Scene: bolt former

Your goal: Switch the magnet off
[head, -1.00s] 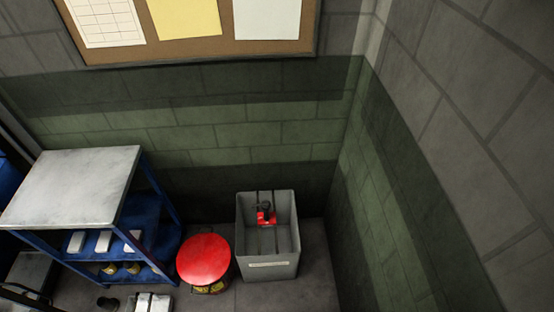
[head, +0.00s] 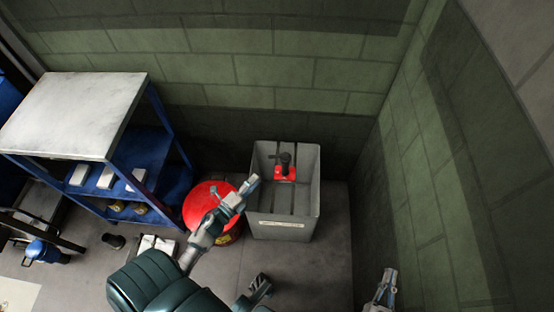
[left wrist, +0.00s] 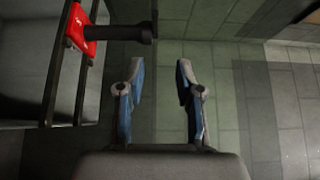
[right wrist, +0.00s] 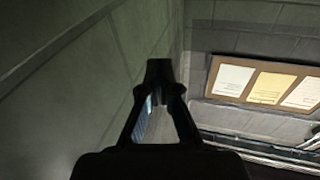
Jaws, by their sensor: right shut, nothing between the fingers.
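The magnet is a red block (head: 286,175) with a black handle (head: 285,160), resting on dark bars across the grey bin (head: 311,212). In the left wrist view, the red block (left wrist: 88,30) is at the upper left, and its dark handle (left wrist: 130,33) points right, ahead of the left finger. My left gripper (head: 236,188) is open and empty, by the bin's left side and apart from the magnet. It also shows in the left wrist view (left wrist: 160,68). My right gripper (head: 388,277) is shut and empty, low and right of the bin; it also shows in the right wrist view (right wrist: 159,75).
A red round-topped can (head: 197,203) stands left of the bin, partly behind my left arm. A blue shelf cart (head: 75,110) with a pale top is further left. Walls close in behind and to the right. Floor (head: 320,270) in front of the bin is clear.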

